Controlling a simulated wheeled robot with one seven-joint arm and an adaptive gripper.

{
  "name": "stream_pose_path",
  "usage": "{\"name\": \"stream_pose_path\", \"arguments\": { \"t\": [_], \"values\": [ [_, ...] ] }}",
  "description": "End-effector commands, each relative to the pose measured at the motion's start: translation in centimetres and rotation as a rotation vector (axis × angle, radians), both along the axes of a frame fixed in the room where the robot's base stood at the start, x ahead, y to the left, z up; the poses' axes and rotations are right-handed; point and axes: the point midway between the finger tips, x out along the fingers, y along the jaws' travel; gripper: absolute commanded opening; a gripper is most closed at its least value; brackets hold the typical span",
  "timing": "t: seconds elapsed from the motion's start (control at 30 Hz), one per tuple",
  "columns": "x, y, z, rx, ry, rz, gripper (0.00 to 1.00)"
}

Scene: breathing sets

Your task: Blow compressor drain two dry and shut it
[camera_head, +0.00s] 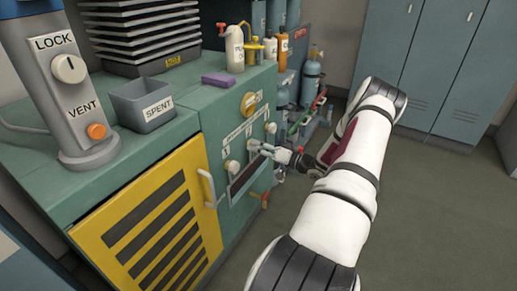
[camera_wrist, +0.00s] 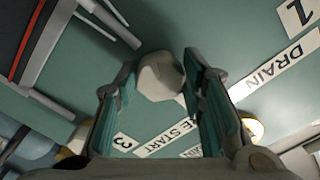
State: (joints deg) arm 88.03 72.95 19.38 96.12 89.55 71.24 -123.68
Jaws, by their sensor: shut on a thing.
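The compressor's green front panel (camera_head: 214,139) carries a row of pale drain knobs. The knob at the 1 label (camera_head: 230,167) and the knob at the right of the row (camera_head: 271,128) stand free. My gripper (camera_head: 259,146) is at the middle knob (camera_head: 253,145), between them. In the wrist view my gripper's two fingers (camera_wrist: 162,95) are shut on this pale, faceted knob (camera_wrist: 160,76), one on each side. The DRAIN label (camera_wrist: 273,72) and the 1 and 3 labels show around it. The knob's own number is hard to read.
A yellow knob (camera_head: 249,103) sits above the row, and a dark slot (camera_head: 247,174) lies below. A SPENT bin (camera_head: 143,105), a purple sponge (camera_head: 219,80) and a LOCK/VENT post (camera_head: 75,85) stand on top. Bottles (camera_head: 235,49) stand farther back. Open floor lies at right.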

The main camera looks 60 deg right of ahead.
Motion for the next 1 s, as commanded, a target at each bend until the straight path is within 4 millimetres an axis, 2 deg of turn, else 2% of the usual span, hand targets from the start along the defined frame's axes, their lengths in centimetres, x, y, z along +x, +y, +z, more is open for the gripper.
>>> {"name": "stream_pose_path", "arguments": {
  "t": [0.2,0.23,0.3,0.33,0.6,0.73,0.87,1.0],
  "values": [
    [0.0,0.1,-0.1,0.002,0.002,0.001,0.09],
    [0.0,0.1,-0.1,0.002,0.003,0.001,0.39],
    [0.0,0.1,-0.1,0.002,0.002,0.001,0.55],
    [0.0,0.1,-0.1,0.002,0.002,0.001,0.57],
    [0.0,0.0,0.0,0.002,0.001,0.001,0.57],
    [-0.6,-0.1,-0.1,0.002,0.002,-0.001,0.57],
    [-2.4,-0.2,-0.1,0.002,0.002,-0.002,0.57],
    [-5.3,-0.5,-0.1,0.002,0.002,-0.004,0.57]
  ]
}}
